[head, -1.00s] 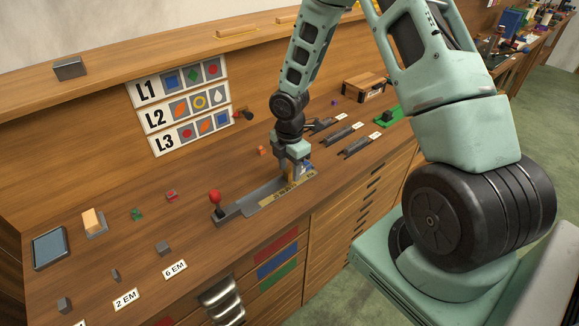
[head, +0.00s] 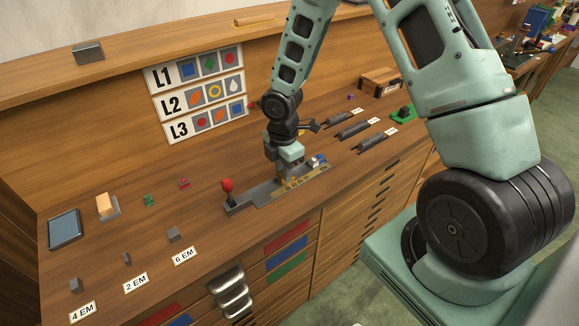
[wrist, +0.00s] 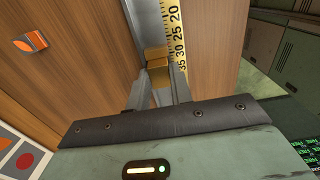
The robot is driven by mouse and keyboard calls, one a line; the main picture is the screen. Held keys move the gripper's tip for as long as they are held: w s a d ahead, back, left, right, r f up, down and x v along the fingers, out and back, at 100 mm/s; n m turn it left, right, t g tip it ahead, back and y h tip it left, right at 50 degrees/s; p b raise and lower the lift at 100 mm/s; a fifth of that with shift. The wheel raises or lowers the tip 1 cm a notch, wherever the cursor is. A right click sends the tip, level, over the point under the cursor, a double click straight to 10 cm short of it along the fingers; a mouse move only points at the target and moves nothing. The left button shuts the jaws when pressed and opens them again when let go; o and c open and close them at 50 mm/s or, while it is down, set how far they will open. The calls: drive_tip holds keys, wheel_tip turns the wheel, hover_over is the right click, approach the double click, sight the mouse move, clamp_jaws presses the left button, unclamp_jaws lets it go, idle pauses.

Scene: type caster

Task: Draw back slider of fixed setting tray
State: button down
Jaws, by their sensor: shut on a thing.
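The setting tray (head: 262,191) lies on the wooden bench as a long grey channel with a yellow number scale along one side. A red ball-topped lever (head: 227,185) stands at its left end. My gripper (head: 283,178) is down over the middle of the tray. In the wrist view my gripper (wrist: 157,84) is shut on the brass slider (wrist: 157,56), which sits in the channel beside the scale (wrist: 178,40), near the 30 and 35 marks. In the head view the slider is mostly hidden by my gripper. Small blue and white pieces (head: 317,160) sit toward the tray's right end.
Several dark slotted holders (head: 352,130) and a green stand (head: 403,114) are to the right. Small blocks, a blue-topped pad (head: 64,229) and label cards (head: 135,282) are on the left. A sign board (head: 200,100) hangs behind. An orange-marked piece (wrist: 30,42) shows in the wrist view.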

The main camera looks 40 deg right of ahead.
drive_tip(key=c, duration=1.2)
unclamp_jaws()
drive_tip(key=shift+c, duration=0.2)
drive_tip(key=shift+r, duration=0.1)
wheel_tip(320, 180, up, 17)
drive_tip(key=shift+r, duration=0.15)
